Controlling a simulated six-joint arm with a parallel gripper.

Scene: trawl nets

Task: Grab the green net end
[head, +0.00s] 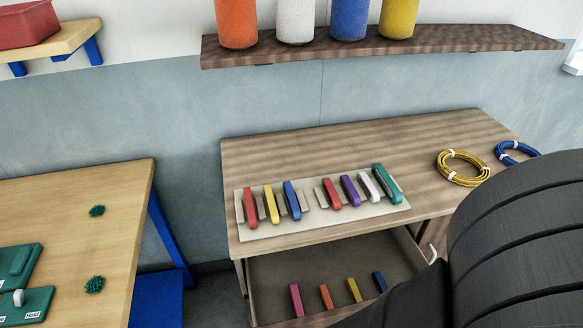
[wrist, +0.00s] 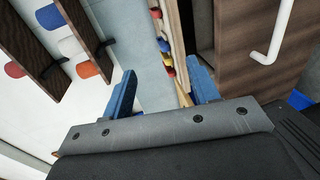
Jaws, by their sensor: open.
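Two small dark green tufts of net lie on the light wooden table at the left in the head view, a far one (head: 97,210) and a near one (head: 94,285). I cannot tell whether either is the green net end. A green handle-shaped piece (head: 387,184) is at the right end of a row on a pale board. My gripper (wrist: 156,72) shows in the wrist view with its two blue fingers apart and nothing visible between them. It is not seen in the head view, and no green net shows in the wrist view.
The pale board (head: 320,222) with several coloured pieces lies on the brown workbench (head: 300,150), above an open drawer (head: 345,262). Yellow (head: 462,168) and blue (head: 515,152) coils lie at right. A shelf (head: 480,38) holds cylinders. My dark arm covers the lower right.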

